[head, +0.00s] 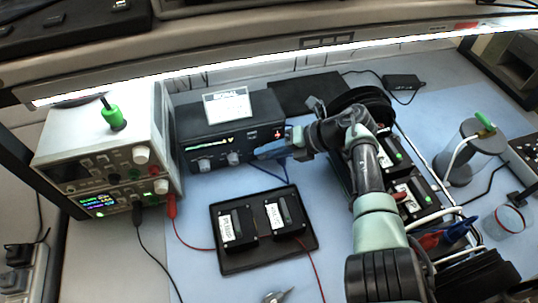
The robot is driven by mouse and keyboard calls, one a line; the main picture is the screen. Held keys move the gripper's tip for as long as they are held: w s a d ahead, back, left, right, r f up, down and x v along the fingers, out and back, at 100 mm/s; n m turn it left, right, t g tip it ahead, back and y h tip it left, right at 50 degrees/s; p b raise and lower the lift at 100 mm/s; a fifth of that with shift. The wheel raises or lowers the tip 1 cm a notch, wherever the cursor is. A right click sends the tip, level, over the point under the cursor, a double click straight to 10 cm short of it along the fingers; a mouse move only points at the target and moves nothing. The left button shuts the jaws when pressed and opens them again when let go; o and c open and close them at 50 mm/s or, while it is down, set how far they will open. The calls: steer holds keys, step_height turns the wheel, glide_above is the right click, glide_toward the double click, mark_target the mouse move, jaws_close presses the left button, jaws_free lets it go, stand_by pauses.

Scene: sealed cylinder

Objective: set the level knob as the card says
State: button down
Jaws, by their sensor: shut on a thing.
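A white card (227,104) stands on top of a black instrument box (190,122). Its large heading is partly legible, but the smaller lines are too small to read. Two light knobs, the left one (204,164) and the right one (233,158), show on the box's front, and their labels cannot be read. The knob's setting cannot be seen.
A white power supply (100,150) with a lit display stands left of the box. A black tray (262,262) with two labelled modules lies in front, with red leads beside it. A clear cylinder (464,160) stands at right. The blue mat has free room between box and tray.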

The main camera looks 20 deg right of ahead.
steer(key=c, duration=0.9)
jaws_free()
steer(key=b+v, duration=0.1)
steer(key=v, duration=1.2)
steer(key=shift+f, duration=0.1)
